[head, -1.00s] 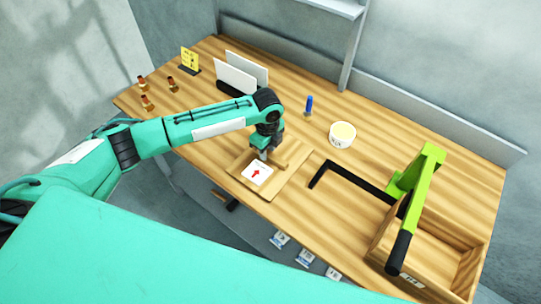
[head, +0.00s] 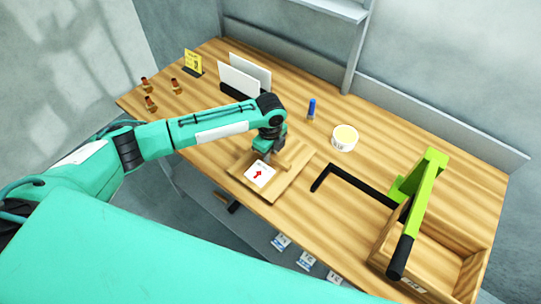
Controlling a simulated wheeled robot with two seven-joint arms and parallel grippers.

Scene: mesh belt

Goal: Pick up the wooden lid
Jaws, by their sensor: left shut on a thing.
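The wooden lid (head: 287,183) is a flat square board with a raised wooden bar handle (head: 293,156) and a white label with a red arrow. It is near the front edge of the table, left of the black L-shaped bar. My left gripper (head: 267,158) is over the lid, pointing down, and is shut on the lid's handle; the fingertips are mostly hidden by the wrist. I cannot tell whether the lid is clear of the table. My right gripper is not in view.
A black L-shaped bar (head: 350,178), a white tub (head: 344,138) and a blue-capped item (head: 311,107) are nearby. White panels (head: 240,78) stand at the back left.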

